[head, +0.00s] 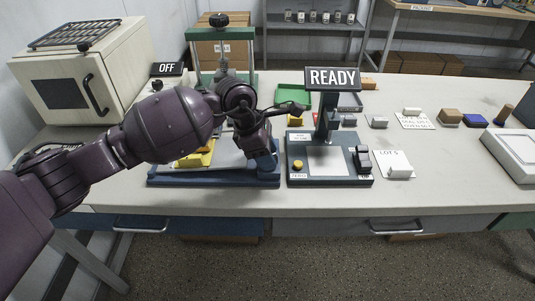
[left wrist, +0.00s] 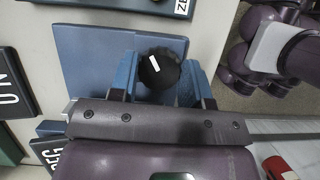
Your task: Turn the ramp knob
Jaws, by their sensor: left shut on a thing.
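The ramp knob (left wrist: 158,70) is a round black knob with a white pointer line, seen in the left wrist view on the blue base (left wrist: 88,55) of a coating device. My left gripper (left wrist: 157,80) is shut on it, with one blue finger on each side of the knob. The white line slants from upper left to lower right in that view. In the head view my left gripper (head: 263,160) reaches down over the right part of the blue base (head: 215,181) and hides the knob. My right gripper is not in view.
Right beside the blue base stands a dark device (head: 332,180) with a READY display (head: 332,78). A cream oven (head: 85,75) with an OFF sign (head: 167,69) is at the left. A green press (head: 221,35) stands behind. The front table strip (head: 330,203) is clear.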

